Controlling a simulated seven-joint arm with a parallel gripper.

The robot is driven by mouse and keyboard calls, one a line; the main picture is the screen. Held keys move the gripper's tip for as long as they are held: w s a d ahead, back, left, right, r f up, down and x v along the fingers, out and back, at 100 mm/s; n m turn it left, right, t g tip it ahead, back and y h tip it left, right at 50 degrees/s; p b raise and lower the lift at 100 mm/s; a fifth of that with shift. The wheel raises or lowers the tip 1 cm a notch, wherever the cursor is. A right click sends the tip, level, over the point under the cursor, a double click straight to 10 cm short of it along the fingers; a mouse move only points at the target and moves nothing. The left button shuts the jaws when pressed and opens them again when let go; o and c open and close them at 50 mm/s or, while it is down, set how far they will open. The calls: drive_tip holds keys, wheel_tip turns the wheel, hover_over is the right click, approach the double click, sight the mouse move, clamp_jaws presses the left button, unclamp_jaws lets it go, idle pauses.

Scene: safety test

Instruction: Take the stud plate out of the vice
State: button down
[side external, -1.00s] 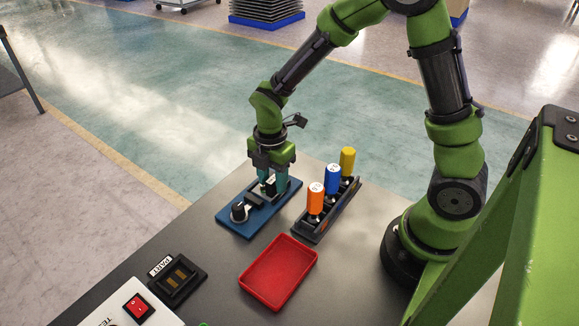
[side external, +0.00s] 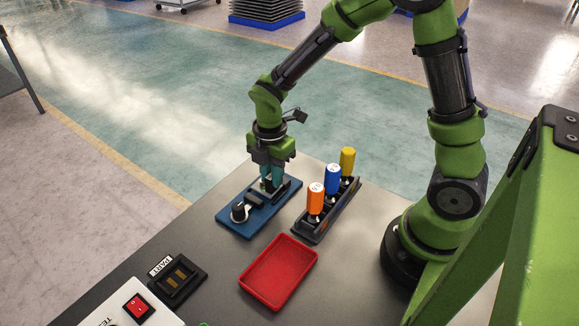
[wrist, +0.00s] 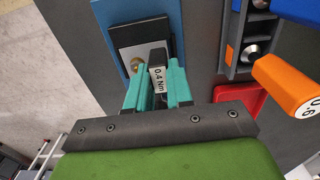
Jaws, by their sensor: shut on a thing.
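The vice (side external: 232,225) is a blue base with dark jaw parts and a black knob (side external: 239,212) at its near end. My gripper (side external: 272,186) points down at its far end.
A rack (side external: 318,230) right of the vice holds orange (side external: 315,199), blue (side external: 332,179) and yellow (side external: 347,160) drivers. A red tray (side external: 278,272) lies in front. A black fixture labelled "PART" (side external: 178,280) and a box with a red switch (side external: 138,308) are at the near left.

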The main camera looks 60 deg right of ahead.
drive_tip(key=shift+r, duration=2.65)
